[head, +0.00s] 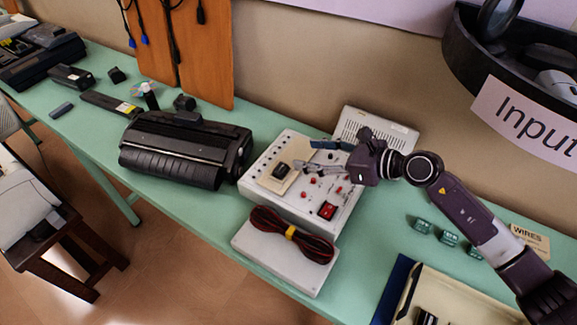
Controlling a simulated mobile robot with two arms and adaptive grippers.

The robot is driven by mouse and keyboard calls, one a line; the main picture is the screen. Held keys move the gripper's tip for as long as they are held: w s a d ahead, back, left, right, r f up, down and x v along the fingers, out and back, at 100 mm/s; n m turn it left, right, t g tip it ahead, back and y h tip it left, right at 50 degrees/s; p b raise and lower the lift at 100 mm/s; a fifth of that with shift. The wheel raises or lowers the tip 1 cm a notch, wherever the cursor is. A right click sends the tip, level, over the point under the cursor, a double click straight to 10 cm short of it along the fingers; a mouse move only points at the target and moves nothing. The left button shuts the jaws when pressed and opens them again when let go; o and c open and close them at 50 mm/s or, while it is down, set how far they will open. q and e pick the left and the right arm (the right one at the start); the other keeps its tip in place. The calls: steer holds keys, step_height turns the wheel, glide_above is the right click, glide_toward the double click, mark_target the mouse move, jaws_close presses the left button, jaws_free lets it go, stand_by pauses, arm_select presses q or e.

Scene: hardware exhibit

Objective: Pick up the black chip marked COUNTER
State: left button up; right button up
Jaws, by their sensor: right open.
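A small black chip (282,170) sits on a beige square plate on the white panel board (258,200). It looks like the COUNTER chip, but its marking is too small to read. My right gripper (304,154) comes in from the right over the board, its open fingers pointing left. The fingertips are just up and right of the chip, with nothing visible between them. Whether they touch the board, I cannot tell. My left gripper is not in view.
Red buttons and a red switch (327,210) are on the board. A red-and-black cable coil (291,235) lies on a white box in front. A black printer-like device (185,149) stands to the left. Small green blocks (449,238) lie right, with bare green table (372,228) between.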

steer(key=b, duration=0.6)
glide_toward(285, 170)
steer(key=shift+w+a+r, duration=0.2)
steer(key=shift+w+a, duration=0.1)
steer(key=shift+w, duration=0.25)
steer(key=shift+w+a, duration=0.15)
steer(key=shift+a, duration=0.2)
steer(key=p+x, duration=0.1)
steer(key=x, duration=0.2)
steer(key=f+x, duration=0.1)
steer(key=x, duration=0.2)
steer(key=shift+s+p, duration=0.25)
steer(key=shift+p, duration=0.1)
steer(key=shift+w+a+f, duration=0.25)
steer(key=shift+a, duration=0.15)
steer(key=shift+d, duration=0.1)
steer(key=shift+c, duration=0.6)
steer(key=c, duration=1)
